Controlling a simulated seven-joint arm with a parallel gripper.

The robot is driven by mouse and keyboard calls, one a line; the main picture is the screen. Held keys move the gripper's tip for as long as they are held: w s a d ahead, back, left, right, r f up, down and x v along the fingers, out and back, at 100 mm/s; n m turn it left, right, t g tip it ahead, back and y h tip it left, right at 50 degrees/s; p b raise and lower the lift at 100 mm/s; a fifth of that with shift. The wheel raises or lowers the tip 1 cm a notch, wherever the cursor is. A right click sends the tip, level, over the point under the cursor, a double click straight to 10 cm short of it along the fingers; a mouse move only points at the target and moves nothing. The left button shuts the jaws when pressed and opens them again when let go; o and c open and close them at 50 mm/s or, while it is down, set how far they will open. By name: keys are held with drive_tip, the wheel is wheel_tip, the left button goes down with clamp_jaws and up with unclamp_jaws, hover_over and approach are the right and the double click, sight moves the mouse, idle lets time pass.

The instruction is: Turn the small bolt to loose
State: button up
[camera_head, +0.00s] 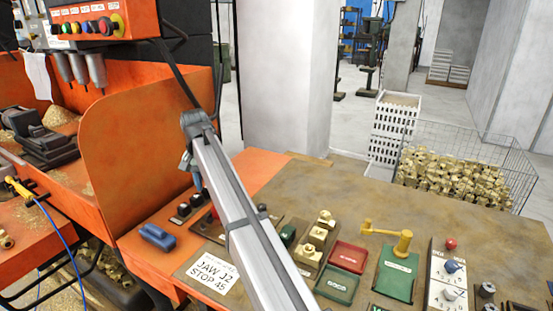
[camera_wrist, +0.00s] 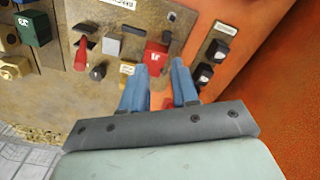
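In the wrist view my gripper (camera_wrist: 157,70) has two blue fingers spread apart. A red part (camera_wrist: 155,56) of a brown panel (camera_wrist: 145,17) shows between and beyond the fingertips; I cannot tell whether they touch it. I cannot tell which of these, if any, is the small bolt. In the head view my gripper (camera_head: 195,172) points down over the left end of the bench, and my arm hides much of the panel.
A plate with black switches (camera_wrist: 205,73) sits right of the fingers. An orange guard (camera_head: 140,150) rises at left.

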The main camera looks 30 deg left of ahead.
drive_tip(key=w+d+r+m+t, duration=0.1)
drive_tip(key=w+d+t, duration=0.1)
drive_tip(key=w+d, duration=0.5)
drive_tip(key=w+d+r+m+t, duration=0.1)
drive_tip(key=w+d+r+t, duration=0.1)
drive_tip(key=w+d, duration=0.5)
drive_tip(key=w, duration=0.5)
drive_tip(key=shift+w+m, duration=0.3)
drive_tip(key=shift+m, duration=0.1)
drive_tip(key=shift+h, duration=0.3)
